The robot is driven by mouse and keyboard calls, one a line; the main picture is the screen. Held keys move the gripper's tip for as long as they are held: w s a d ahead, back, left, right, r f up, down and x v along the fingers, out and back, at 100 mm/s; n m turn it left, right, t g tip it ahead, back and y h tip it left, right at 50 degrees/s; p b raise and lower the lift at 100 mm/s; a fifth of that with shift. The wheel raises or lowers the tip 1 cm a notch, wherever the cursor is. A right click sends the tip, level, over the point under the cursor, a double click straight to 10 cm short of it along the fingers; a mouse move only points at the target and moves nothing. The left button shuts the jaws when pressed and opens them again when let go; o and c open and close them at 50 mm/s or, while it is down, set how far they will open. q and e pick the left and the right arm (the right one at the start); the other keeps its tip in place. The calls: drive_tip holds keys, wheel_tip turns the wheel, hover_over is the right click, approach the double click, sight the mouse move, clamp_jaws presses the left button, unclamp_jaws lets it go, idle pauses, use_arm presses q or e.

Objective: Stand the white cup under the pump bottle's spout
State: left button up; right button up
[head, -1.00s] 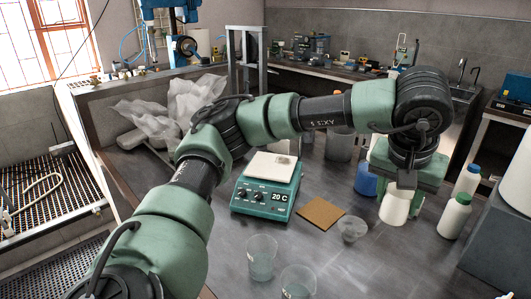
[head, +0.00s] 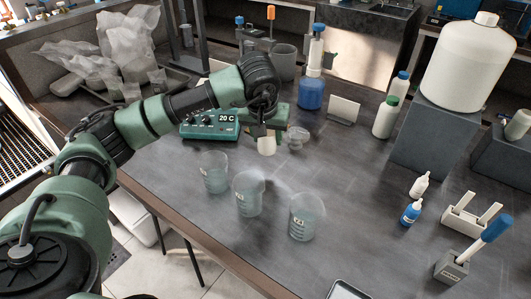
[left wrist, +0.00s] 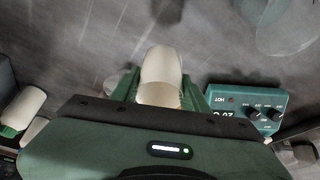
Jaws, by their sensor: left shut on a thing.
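My left gripper (head: 266,130) is shut on the white cup (head: 266,146), which hangs below the jaws. In the left wrist view the cup (left wrist: 162,68) sits between the green fingers (left wrist: 160,92). I cannot tell whether its base touches the table. The pump bottle (head: 311,93), with a blue body and a tall white top, stands behind and to the right of the cup, clearly apart from it. Its spout is too small to make out surely. My right gripper is not in view.
A teal hotplate (head: 209,127) is just left of the gripper, and a small clear dish (head: 297,137) is to its right. Several clear beakers (head: 248,196) stand in front. White bottles (head: 386,118) and a grey block (head: 430,140) are at right. The table's middle right is free.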

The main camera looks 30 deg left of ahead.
use_arm(q)
drive_tip(key=shift+f+p, duration=0.35)
drive_tip(key=shift+f, duration=3.4)
drive_tip(key=o, duration=1.3)
drive_tip(key=shift+r, duration=0.1)
